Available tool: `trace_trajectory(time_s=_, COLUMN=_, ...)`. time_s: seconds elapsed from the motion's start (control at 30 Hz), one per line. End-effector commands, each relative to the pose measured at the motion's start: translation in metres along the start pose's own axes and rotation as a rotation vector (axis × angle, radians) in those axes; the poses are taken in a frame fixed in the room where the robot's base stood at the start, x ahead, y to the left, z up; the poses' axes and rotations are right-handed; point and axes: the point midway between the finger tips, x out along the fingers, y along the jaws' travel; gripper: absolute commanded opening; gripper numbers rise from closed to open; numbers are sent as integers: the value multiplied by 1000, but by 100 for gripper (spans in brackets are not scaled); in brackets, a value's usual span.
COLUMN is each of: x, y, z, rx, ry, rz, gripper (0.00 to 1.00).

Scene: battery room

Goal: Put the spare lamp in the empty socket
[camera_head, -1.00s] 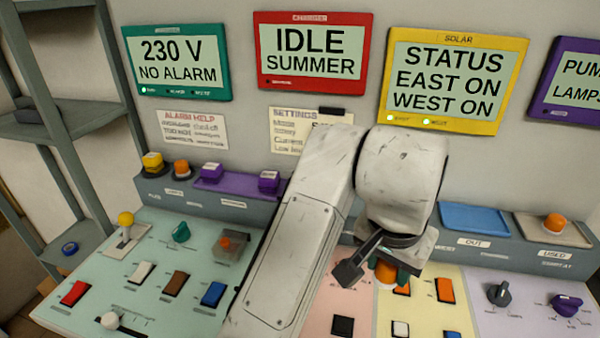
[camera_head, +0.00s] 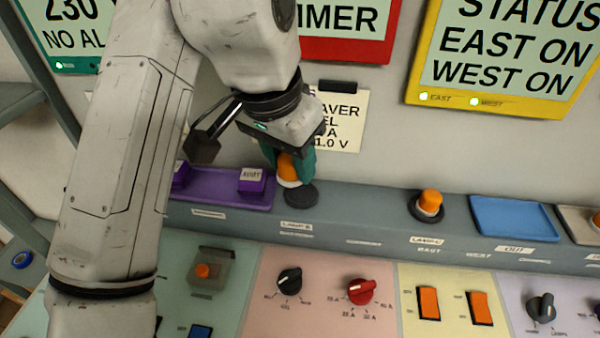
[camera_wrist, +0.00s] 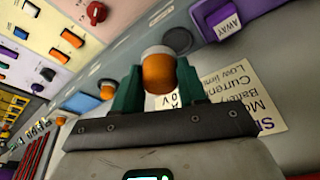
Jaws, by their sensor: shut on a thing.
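My gripper (camera_head: 288,163) is shut on the spare lamp (camera_head: 289,168), an orange lamp with a white base. The wrist view shows the lamp (camera_wrist: 157,70) between the green fingers (camera_wrist: 158,88), its white base pointing away from my wrist. A dark round empty socket (camera_head: 301,195) is on the grey ledge, just below and slightly right of the lamp in the head view. The socket (camera_wrist: 177,41) shows beyond the lamp's base in the wrist view. The lamp appears outside the socket; the exact gap is hard to tell.
A purple tray (camera_head: 222,203) with purple blocks (camera_head: 252,181) sits close left of the socket. Another orange lamp (camera_head: 430,203) stands in its socket to the right, then a blue tray (camera_head: 513,217). Knobs and switches cover the sloping panel below. A paper note (camera_head: 343,120) hangs behind.

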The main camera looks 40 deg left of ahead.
Motion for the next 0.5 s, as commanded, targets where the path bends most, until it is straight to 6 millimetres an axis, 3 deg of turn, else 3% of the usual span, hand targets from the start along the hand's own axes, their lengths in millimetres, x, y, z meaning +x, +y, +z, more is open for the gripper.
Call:
trace_trajectory(time_s=0.13, x=24, y=-10, z=-25, rx=1, ry=0, rz=7, gripper=12)
trace_trajectory(time_s=0.27, x=51, y=-19, z=-34, rx=0, ry=-2, rz=7, gripper=12)
trace_trajectory(time_s=0.5, x=79, y=-30, z=-47, rx=-1, ry=-1, rz=1, gripper=12)
